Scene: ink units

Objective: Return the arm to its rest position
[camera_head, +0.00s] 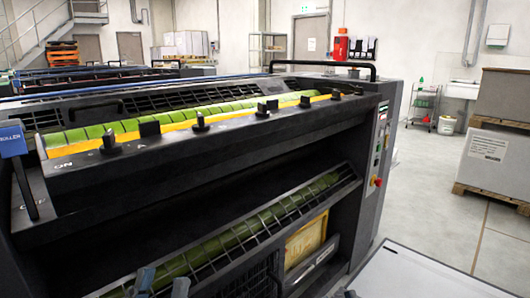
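My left gripper (162,284) shows at the bottom edge, left of centre, in front of the press's lower opening. Its two grey fingertips stand apart with nothing seen between them; the rest of it and its arm are cut off by the frame. A small dark tip at the bottom edge, right of centre, may be part of my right gripper (351,293), but too little shows to tell its state. The black printing press with its ink unit (200,150) fills the left and middle, with a row of black knobs along its top.
A grey flat top (425,275) lies at bottom right, close to the press. A red bottle (341,46) stands on the press's far end. A blue-topped lever (12,140) is at far left. Boxes on pallets (495,160) stand at right. The floor between is clear.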

